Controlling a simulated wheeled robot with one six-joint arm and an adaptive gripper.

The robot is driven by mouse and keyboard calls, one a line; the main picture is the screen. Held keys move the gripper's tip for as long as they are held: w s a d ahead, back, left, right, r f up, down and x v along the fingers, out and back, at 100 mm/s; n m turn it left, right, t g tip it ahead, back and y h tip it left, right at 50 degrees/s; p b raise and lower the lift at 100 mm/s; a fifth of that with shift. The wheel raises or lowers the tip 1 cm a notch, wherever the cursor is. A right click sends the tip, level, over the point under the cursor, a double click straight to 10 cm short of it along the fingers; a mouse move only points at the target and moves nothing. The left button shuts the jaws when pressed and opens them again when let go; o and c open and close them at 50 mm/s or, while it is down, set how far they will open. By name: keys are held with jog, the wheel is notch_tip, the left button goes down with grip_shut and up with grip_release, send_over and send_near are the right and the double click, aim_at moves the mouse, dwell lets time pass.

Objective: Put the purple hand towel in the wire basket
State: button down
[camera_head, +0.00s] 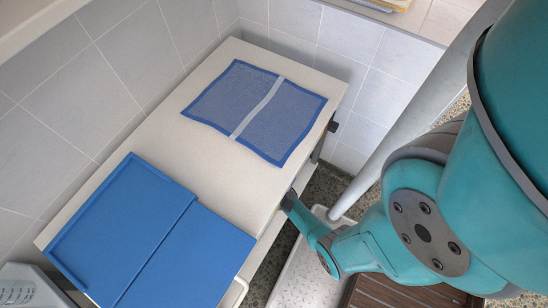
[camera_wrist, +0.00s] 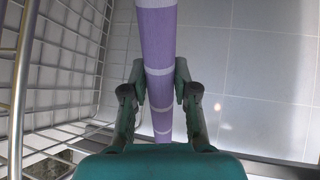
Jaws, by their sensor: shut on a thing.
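The purple hand towel (camera_wrist: 158,45) has white stripes and shows in the wrist view as a long narrow strip, running from the top edge down between my fingers. My gripper (camera_wrist: 160,96) is shut on it, with one finger on each side. A wire grid with metal rails (camera_wrist: 50,70) fills the left of the wrist view, beside the towel; it looks like the wire basket, but its whole shape is cut off. I cannot tell whether the towel hangs inside or outside it. I cannot make out the towel or the basket in the head view.
In the head view, a pale table (camera_head: 150,140) stands against a tiled wall. It bears a blue mesh cloth (camera_head: 211,96) with a pale band and a large blue folded sheet (camera_head: 125,225). A grey container (camera_head: 25,285) is at bottom left. A pale pole (camera_head: 425,105) stands at right.

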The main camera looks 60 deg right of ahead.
jog(key=shift+f, duration=0.45)
jog(key=c, duration=0.9)
grip_release()
jog(key=shift+f, duration=0.1)
jog(key=r+v, duration=0.1)
jog(key=v, duration=1.1)
